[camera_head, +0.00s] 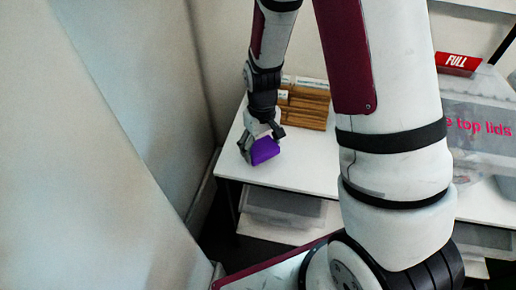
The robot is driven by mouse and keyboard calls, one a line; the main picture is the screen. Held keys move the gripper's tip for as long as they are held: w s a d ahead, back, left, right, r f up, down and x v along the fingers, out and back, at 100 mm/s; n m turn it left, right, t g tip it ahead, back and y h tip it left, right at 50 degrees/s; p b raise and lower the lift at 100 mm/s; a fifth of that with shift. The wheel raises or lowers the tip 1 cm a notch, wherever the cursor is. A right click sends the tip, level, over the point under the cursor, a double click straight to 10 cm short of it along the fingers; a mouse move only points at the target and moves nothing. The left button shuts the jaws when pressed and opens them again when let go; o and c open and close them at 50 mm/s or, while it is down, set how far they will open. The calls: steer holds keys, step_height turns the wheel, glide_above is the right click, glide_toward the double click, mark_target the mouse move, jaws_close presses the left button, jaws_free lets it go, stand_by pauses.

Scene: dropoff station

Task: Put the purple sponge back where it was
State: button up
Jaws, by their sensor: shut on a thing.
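The purple sponge (264,151) is in my gripper (262,143), near the front left part of the white table (310,168). The fingers are shut on the sponge and hide part of it. I cannot tell whether the sponge touches the table top or is held just above it.
A wooden file holder (305,106) with papers stands behind my gripper against the wall. A clear bin with pink lettering (480,125) and a red "FULL" sign (458,62) are at the right. A pale panel (90,150) fills the left.

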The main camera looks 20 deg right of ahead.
mark_target(258, 143)
steer(key=shift+w+a+f, duration=0.1)
steer(key=shift+w+a, duration=0.05)
steer(key=shift+w, duration=0.8)
steer(key=shift+f, duration=1.75)
steer(key=shift+f, duration=0.1)
steer(key=o, duration=1.2)
